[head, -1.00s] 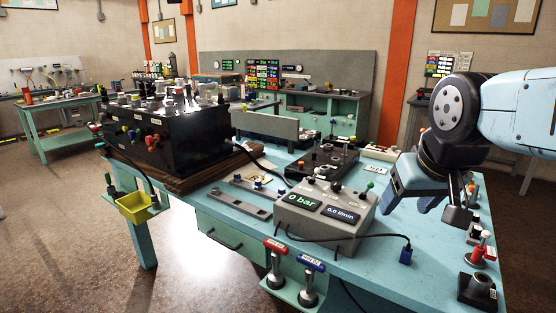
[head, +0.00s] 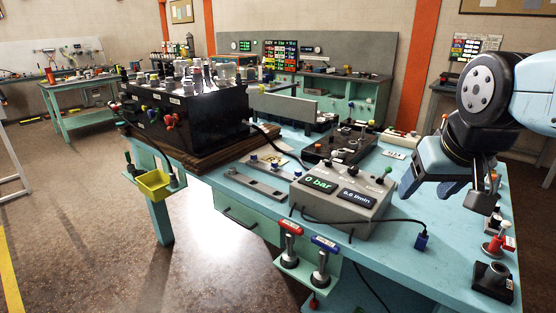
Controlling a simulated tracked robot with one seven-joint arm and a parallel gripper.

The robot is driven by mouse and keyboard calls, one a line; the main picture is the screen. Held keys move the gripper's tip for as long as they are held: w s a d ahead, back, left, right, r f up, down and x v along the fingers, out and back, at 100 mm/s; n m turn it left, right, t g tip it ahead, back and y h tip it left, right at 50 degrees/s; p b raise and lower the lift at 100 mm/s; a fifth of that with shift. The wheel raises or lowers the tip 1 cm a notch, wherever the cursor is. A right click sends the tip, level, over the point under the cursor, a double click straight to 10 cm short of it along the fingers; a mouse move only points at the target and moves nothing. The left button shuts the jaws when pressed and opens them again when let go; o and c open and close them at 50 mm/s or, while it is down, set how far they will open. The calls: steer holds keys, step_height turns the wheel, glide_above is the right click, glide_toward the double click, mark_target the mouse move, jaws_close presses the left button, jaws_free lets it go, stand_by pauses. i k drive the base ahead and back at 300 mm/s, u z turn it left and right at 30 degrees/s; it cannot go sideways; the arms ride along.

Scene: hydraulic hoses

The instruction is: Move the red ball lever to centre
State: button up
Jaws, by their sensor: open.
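I cannot tell for sure which item is the red ball lever. Round red knobs (head: 172,120) show on the front of the black valve block (head: 205,115), beside yellow and blue ones. A low dark panel (head: 340,148) on the blue bench carries short levers too small to read. The grey meter box (head: 340,200) reads "0 bar" and "0.0 l/min"; a green ball lever (head: 388,171) stands by its back right corner. My gripper (head: 447,188) hangs open and empty above the bench, right of the meter box and well away from the black block.
Red-handled (head: 290,228) and blue-handled (head: 325,243) hose ends stand at the front edge. A black cable runs to a blue plug (head: 421,241). A red-based fitting (head: 495,243) and black socket block (head: 492,280) sit at right. A yellow bin (head: 154,184) hangs at left. Open floor lies front left.

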mark_target(116, 109)
steer(key=k, duration=1.2)
steer(key=u, duration=0.3)
steer(key=i, duration=0.25)
steer(key=u, duration=0.8)
steer(key=i, duration=0.95)
steer(key=u, duration=0.75)
steer(key=i, duration=1.1)
steer(key=z, duration=0.3)
steer(key=i, duration=1)
steer(key=z, duration=0.95)
steer(key=i, duration=0.45)
steer(key=z, duration=0.45)
